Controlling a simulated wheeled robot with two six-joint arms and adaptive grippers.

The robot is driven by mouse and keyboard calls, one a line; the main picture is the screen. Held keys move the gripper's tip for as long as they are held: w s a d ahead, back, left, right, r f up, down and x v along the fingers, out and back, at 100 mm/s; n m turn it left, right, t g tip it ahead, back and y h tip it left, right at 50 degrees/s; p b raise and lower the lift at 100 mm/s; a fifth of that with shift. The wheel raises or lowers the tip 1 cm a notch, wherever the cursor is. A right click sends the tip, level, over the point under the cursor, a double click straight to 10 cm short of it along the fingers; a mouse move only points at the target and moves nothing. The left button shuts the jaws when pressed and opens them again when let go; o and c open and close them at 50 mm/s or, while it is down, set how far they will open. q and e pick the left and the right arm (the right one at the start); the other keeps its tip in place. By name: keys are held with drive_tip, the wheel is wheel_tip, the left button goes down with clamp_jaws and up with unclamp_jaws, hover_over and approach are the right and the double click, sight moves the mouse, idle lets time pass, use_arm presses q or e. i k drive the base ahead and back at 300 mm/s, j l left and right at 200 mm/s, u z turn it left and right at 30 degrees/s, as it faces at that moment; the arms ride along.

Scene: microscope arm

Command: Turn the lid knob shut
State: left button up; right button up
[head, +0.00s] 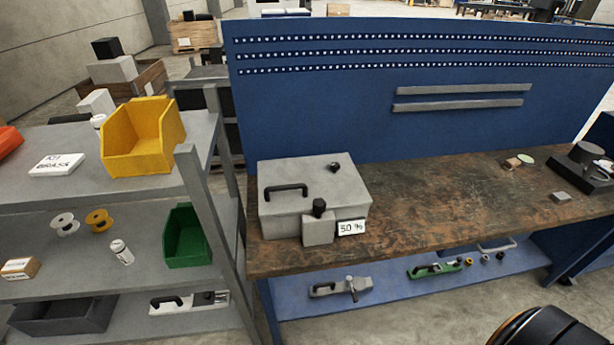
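A grey box (290,212) with a flat lid stands at the left end of the workbench. A black bar handle (286,191) lies on its lid. A small black knob (335,167) sits near the lid's back right corner. Another black knob (319,207) stands upright on a small grey block (319,232) at the box's front. A white label reading "50 %" (351,228) is beside that block. I cannot tell from here how far either knob is turned. Neither of my grippers is in view.
The worn brown bench top (430,205) is mostly clear right of the box. A blue panel (330,110) rises behind it. A grey shelf post (208,205) stands close to the box's left. A yellow bin (143,140) sits on the left shelf. Tools lie on the lower blue shelf (385,292).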

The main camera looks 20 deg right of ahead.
sight(335, 166)
drive_tip(key=z, duration=0.75)
